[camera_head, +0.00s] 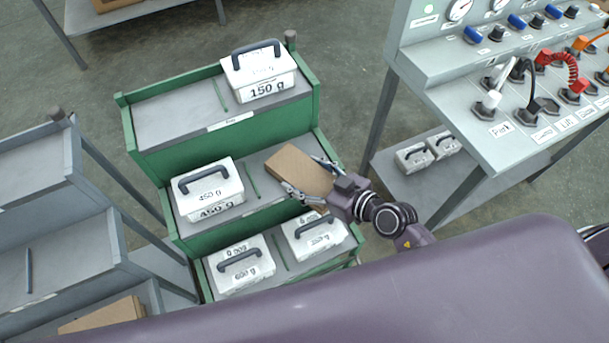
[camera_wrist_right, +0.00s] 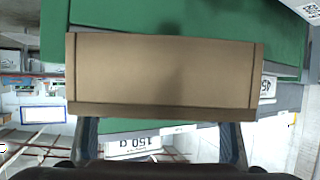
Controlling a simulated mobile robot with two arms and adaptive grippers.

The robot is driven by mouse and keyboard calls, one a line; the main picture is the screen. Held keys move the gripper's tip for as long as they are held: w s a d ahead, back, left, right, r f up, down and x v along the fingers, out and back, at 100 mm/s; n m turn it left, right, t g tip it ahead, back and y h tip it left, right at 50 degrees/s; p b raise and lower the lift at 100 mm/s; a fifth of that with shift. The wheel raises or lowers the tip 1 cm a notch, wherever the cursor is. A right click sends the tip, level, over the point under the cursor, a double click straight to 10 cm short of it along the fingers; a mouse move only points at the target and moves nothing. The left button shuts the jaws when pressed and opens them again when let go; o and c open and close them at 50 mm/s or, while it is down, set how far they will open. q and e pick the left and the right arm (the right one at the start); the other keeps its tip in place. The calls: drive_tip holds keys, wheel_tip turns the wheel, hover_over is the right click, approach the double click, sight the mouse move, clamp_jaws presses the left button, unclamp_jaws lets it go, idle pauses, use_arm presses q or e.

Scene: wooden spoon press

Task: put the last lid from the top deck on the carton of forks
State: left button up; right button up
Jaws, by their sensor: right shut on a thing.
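My right gripper (camera_head: 308,177) is shut on a flat brown cardboard piece (camera_head: 296,168) that looks like the lid. It holds the piece by its near edge over the middle step of the green stepped rack (camera_head: 150,165). In the right wrist view the lid (camera_wrist_right: 165,72) spans the picture in front of both fingers, with folded rims at its sides and near edge. I cannot tell the carton of forks for sure; a brown cardboard surface (camera_head: 103,315) shows partly at the lower left, its contents not visible. My left gripper is not in view.
White handled weight boxes stand on the green rack, marked 150 g (camera_head: 262,80), 450 g (camera_head: 208,192) and 600 g (camera_head: 240,268). A grey stepped rack (camera_head: 75,250) stands at left. A control panel (camera_head: 500,100) with plugs and cables stands at right. Open floor (camera_head: 340,60) lies between.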

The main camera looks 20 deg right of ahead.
drive_tip(key=o, duration=1)
